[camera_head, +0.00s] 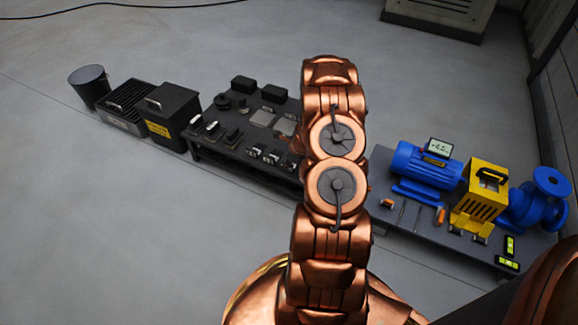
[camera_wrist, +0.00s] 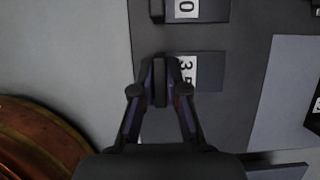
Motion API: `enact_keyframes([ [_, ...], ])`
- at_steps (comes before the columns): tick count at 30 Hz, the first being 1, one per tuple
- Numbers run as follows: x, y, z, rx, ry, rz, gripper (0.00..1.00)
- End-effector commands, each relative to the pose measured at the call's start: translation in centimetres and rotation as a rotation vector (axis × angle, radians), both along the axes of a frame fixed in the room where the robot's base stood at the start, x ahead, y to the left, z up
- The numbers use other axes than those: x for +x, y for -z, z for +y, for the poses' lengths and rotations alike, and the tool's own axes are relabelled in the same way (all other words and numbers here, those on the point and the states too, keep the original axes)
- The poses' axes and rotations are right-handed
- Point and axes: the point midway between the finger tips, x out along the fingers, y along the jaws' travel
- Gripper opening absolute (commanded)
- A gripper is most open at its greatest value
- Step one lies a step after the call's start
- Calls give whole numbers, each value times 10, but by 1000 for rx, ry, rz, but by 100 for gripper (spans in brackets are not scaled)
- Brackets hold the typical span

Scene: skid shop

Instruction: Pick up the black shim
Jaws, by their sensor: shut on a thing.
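My gripper (camera_wrist: 160,92) shows in the wrist view with its two fingers close together. It is shut on a thin dark piece, seen edge-on, which looks like the black shim (camera_wrist: 160,72). The piece is beside a dark block with a white label reading about "35" (camera_wrist: 186,72), whose label is partly covered by my right finger. I cannot tell whether the piece still touches the block or the surface. In the head view my arm hides the gripper and the shim.
A second labelled block ending in "0" (camera_wrist: 187,9) is just beyond. In the head view a dark bench (camera_head: 235,163) holds several small parts. A blue motor (camera_head: 425,165) and yellow guard (camera_head: 480,195) stand on the right bench. Grey floor (camera_head: 120,225) is open in front.

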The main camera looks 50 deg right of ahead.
Motion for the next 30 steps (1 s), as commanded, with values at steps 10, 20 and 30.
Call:
enact_keyframes([
  [10, 0, -9, 0, -1, 0, -1, 0],
  [20, -6, -38, 16, 3, 1, -1, 0],
  [30, -21, -42, 54, 3, 0, -1, 0],
])
